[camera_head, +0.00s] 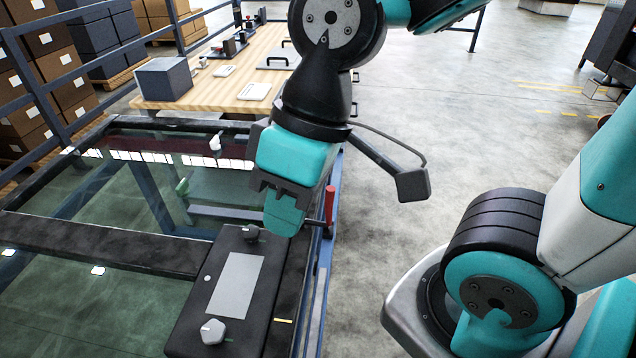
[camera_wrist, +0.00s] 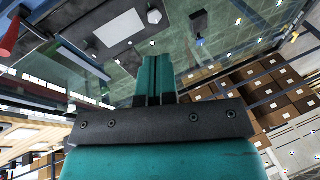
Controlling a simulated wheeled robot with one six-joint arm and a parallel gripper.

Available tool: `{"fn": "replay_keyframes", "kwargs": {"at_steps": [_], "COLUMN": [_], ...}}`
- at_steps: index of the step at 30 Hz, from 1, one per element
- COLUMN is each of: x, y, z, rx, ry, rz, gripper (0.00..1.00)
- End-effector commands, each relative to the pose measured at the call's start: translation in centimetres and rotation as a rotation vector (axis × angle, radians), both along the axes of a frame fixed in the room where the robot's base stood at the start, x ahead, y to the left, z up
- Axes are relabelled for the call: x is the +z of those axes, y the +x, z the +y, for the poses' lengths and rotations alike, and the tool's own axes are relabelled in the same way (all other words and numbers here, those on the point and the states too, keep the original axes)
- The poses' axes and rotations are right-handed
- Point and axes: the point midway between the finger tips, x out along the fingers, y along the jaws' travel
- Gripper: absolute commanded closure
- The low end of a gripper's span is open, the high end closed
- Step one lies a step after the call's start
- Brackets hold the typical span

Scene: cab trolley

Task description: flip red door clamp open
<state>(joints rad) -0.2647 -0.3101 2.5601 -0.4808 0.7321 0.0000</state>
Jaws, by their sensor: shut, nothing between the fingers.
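The red door clamp handle (camera_head: 329,205) stands upright at the right edge of the glass-topped trolley, in the head view. It also shows at the upper left of the wrist view (camera_wrist: 10,36), partly cut off by the frame. My gripper (camera_head: 284,218) is shut and empty. It points down just left of the red handle, with a small gap between them in the head view. In the wrist view my closed fingertips (camera_wrist: 155,62) point toward the trolley's dark panel, and the handle lies off to their left. The clamp's base is partly hidden behind the gripper.
A dark box with a grey plate (camera_head: 236,285) and knobs sits on the trolley's near right. Glass panes (camera_head: 90,310) lie to the left. A wooden table (camera_head: 235,90) with a grey box (camera_head: 166,79) stands behind. Clear floor (camera_head: 480,130) lies to the right.

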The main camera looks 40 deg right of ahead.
Motion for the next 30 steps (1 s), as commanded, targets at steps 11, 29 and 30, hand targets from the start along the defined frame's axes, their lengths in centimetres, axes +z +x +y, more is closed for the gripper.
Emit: {"fn": "replay_keyframes", "kwargs": {"at_steps": [11, 29, 30], "x": [-1.0, -8.1, -8.1], "y": [5.7, 20.7, 20.8], "z": [-2.2, -9.9, -9.9], "rx": [-0.237, -1.222, -1.225], "ry": [-0.148, -0.698, -0.699], "rz": [0.083, 0.212, 0.212], "gripper": [1.0, 1.0, 1.0]}}
